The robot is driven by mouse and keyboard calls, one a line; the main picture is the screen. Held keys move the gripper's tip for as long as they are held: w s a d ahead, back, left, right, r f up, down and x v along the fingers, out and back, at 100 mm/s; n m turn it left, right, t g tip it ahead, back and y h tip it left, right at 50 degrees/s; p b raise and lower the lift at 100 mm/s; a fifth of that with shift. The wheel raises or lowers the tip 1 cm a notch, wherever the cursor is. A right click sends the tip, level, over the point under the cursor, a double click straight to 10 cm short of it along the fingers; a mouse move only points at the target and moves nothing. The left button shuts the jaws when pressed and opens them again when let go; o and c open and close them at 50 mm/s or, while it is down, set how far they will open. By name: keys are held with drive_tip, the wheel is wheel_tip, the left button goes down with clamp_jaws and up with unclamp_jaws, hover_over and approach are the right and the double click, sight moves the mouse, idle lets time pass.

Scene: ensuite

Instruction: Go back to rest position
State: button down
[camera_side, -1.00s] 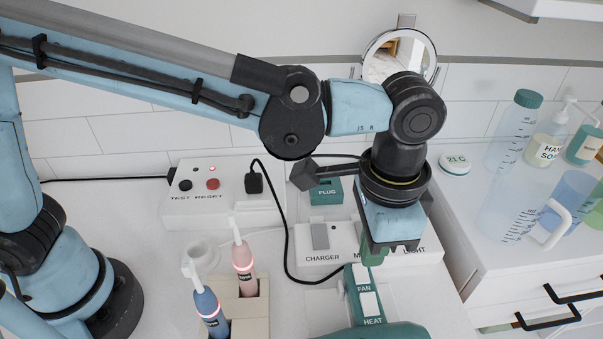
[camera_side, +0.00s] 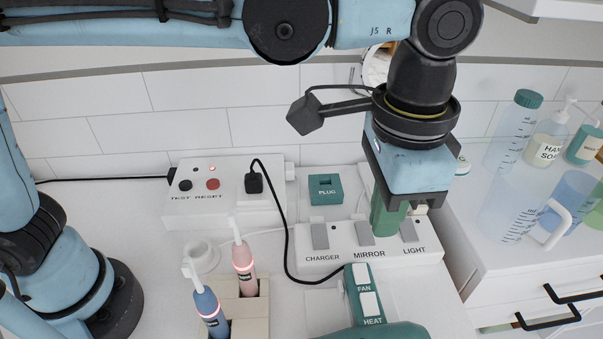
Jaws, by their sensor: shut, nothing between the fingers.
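My gripper (camera_side: 388,232) points down in front of the white switch panel (camera_side: 315,268), between the MIRROR switch (camera_side: 364,232) and the LIGHT switch (camera_side: 409,231). Its green fingers are shut with nothing between them. Whether the fingertips touch the panel cannot be told from this view. The CHARGER switch (camera_side: 320,236) is clear to the left. My arm reaches across from the left, above the counter.
A white TEST/RESET box (camera_side: 218,207) with a black plug (camera_side: 254,183) and cable, a green PLUG block (camera_side: 326,190), two toothbrushes in a beige holder (camera_side: 254,306) and a green FAN/HEAT dryer (camera_side: 366,300) surround the panel. Bottles stand right.

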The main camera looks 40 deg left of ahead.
drive_tip(key=w+a+f+n+t+h, duration=0.1)
drive_tip(key=w+a+n+t, duration=0.1)
drive_tip(key=a, duration=0.7)
drive_tip(key=w+a+n+t, duration=0.1)
drive_tip(key=w+a+n, duration=0.15)
drive_tip(key=a, duration=0.65)
drive_tip(key=s+a+f+n+t, duration=0.2)
drive_tip(key=a, duration=0.4)
drive_tip(key=s+a+f+n+t+y, duration=0.1)
drive_tip(key=s+a+f+n+t, duration=0.1)
drive_tip(key=a, duration=0.5)
drive_tip(key=shift+s+f, duration=0.2)
drive_tip(key=shift+f, duration=0.5)
